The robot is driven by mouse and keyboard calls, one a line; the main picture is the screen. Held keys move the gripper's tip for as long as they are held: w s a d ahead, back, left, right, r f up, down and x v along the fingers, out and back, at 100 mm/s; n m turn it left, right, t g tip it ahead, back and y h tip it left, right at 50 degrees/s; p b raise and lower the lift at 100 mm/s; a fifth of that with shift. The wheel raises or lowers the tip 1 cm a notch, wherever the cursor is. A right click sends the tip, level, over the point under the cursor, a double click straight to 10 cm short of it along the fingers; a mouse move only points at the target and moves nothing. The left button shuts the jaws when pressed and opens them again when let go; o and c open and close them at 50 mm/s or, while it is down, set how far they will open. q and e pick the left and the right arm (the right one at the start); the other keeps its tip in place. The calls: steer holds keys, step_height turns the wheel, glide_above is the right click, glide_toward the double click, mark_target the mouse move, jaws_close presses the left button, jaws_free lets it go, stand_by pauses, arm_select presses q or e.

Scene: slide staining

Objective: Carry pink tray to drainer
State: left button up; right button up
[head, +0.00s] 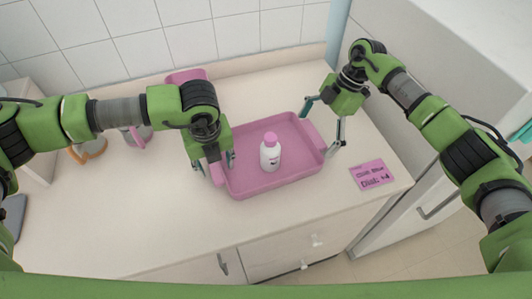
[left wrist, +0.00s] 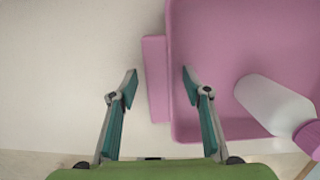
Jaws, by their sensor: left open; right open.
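The pink tray (head: 297,172) lies on the counter with a white bottle (head: 270,155) with a pink cap standing in it. My left gripper (head: 220,168) is open at the tray's left side. In the left wrist view my left gripper (left wrist: 158,88) has its fingers on either side of the tray's left handle (left wrist: 156,80), with one finger over the tray's inside. The bottle also shows in the left wrist view (left wrist: 272,103). My right gripper (head: 325,128) is open at the tray's right handle (head: 313,137), its fingers apart. Contact there is unclear. No drainer can be made out.
A pink note card (head: 373,175) lies to the right of the tray, near the counter's edge. A pink object (head: 186,76) stands at the back by the tiled wall. Mugs (head: 135,137) stand at the left, partly behind my left arm. The front left counter is clear.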

arm_select(q)
jaws_close()
arm_select(e)
steer(key=c, duration=1.4)
arm_select(q)
steer(key=shift+r, duration=0.15)
arm_select(e)
steer(key=shift+r, duration=0.1)
arm_select(q)
step_height(320, 180, up, 5)
steer(key=p, duration=0.5)
arm_select(e)
step_height(320, 180, up, 5)
steer(key=shift+f, duration=0.1)
